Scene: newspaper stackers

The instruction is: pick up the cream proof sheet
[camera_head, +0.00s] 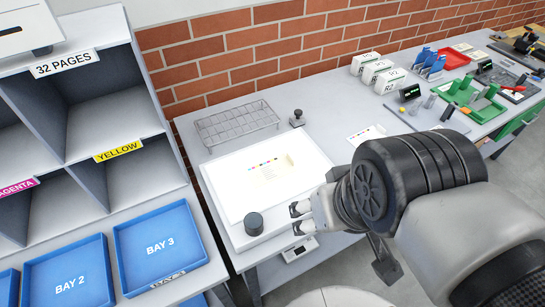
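The cream proof sheet (288,167) lies flat on a white lit panel (228,185) on the bench. It is pale cream with faint print, and a row of small coloured dots shows along its upper side. Its edges are hard to tell from the white panel. My gripper (298,218) is at the panel's right front edge, to the lower right of the sheet and apart from it. Its two dark fingertips stand apart with nothing visible between them.
A dark round cylinder (254,223) stands on the panel's front part, left of my gripper. A wire rack (237,126) and a small dark-knobbed stand (297,118) sit behind the panel. Blue trays (160,246) and grey shelves (98,112) are at left. White boxes (388,80) stand further right.

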